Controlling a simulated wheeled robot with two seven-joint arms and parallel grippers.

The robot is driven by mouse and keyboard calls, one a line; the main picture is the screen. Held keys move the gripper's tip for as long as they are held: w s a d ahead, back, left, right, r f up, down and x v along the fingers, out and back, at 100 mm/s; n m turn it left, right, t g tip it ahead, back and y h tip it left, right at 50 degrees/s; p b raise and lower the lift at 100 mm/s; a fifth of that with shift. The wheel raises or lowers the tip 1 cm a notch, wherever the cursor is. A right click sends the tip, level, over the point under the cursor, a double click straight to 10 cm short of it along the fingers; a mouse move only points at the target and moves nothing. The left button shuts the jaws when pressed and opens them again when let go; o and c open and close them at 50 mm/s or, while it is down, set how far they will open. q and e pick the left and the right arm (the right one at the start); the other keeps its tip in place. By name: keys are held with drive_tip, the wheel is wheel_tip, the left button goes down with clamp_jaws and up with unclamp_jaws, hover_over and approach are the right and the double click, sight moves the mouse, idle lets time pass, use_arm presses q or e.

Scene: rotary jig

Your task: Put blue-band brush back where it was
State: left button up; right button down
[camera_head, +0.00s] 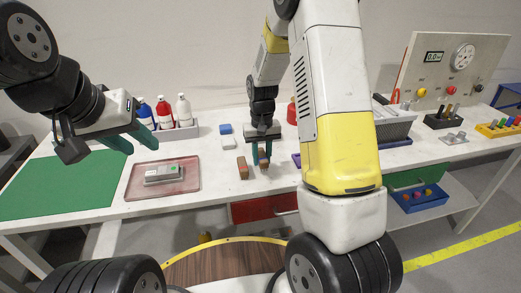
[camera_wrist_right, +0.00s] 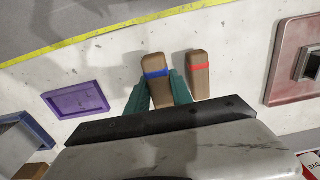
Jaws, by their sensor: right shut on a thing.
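The blue-band brush (camera_wrist_right: 156,72) is a brown block with a blue stripe, upright between the teal fingers of my right gripper (camera_wrist_right: 158,92) in the right wrist view. My right gripper is shut on it. In the head view the brush (camera_head: 263,162) shows below my right gripper (camera_head: 261,153) over the white table; I cannot tell whether it touches the tabletop. A similar brush with a red band (camera_wrist_right: 198,72) stands beside it, apart from the fingers, also in the head view (camera_head: 242,168). My left gripper (camera_head: 130,141) is open and empty above the table's left side.
A purple tray (camera_wrist_right: 76,101) lies on the other side of the blue-band brush from the red-band one. A pinkish tray (camera_head: 135,187) holds a grey device. Bottles stand behind; a green mat (camera_head: 60,185) lies left.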

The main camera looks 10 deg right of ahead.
drive_tip(key=shift+w+d+f, duration=0.1)
drive_tip(key=shift+w+d, duration=0.35)
drive_tip(key=shift+d, duration=0.2)
drive_tip(key=shift+w+d+f, duration=0.1)
drive_tip(key=shift+w+d, duration=0.35)
drive_tip(key=shift+d, duration=0.2)
drive_tip(key=shift+f, duration=1.7)
drive_tip(key=shift+f, duration=0.15)
drive_tip(key=c, duration=1.1)
unclamp_jaws()
drive_tip(key=shift+w, duration=0.1)
